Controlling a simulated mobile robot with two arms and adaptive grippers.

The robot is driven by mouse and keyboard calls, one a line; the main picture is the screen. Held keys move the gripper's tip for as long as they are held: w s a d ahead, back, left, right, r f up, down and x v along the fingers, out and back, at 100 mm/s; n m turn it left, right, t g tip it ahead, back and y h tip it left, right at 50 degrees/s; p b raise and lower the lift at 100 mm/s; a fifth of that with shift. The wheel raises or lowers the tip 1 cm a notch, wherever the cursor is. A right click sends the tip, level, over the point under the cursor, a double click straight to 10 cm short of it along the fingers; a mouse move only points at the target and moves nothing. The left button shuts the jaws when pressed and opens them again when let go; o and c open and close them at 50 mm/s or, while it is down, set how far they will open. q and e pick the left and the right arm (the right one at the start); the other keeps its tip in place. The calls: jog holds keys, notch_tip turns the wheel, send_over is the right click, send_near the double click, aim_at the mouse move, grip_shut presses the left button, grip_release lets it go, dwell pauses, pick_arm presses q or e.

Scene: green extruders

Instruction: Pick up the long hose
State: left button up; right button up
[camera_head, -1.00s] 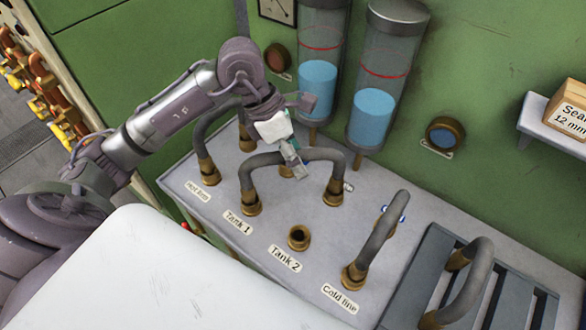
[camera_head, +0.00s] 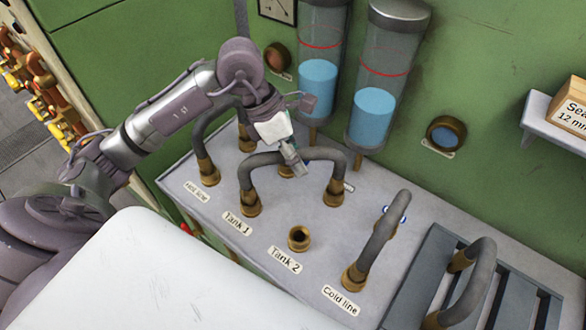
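Several grey hoses with brass ends stand in a grey panel. One arches from the Tank 1 socket to a socket at its right, and this arched hose (camera_head: 262,162) spans the widest visible gap. My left gripper (camera_head: 297,168) is at the top of that arch, its fingertips pointing down at the hose and covering part of it. I cannot tell whether the fingers are closed around it. Other hoses are the hot line hose (camera_head: 203,135), the cold line hose (camera_head: 376,240) and a hose (camera_head: 476,278) over the slotted rack. My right gripper is not in view.
The Tank 2 socket (camera_head: 299,238) is empty. Two glass cylinders with blue liquid (camera_head: 371,115) stand behind the panel against a green wall (camera_head: 480,60). A slotted grey rack (camera_head: 433,255) is at the right. A shelf (camera_head: 540,118) with a box (camera_head: 573,108) is at far right.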

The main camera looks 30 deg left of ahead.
pick_arm(q)
grip_shut()
jog(key=shift+r, duration=0.1)
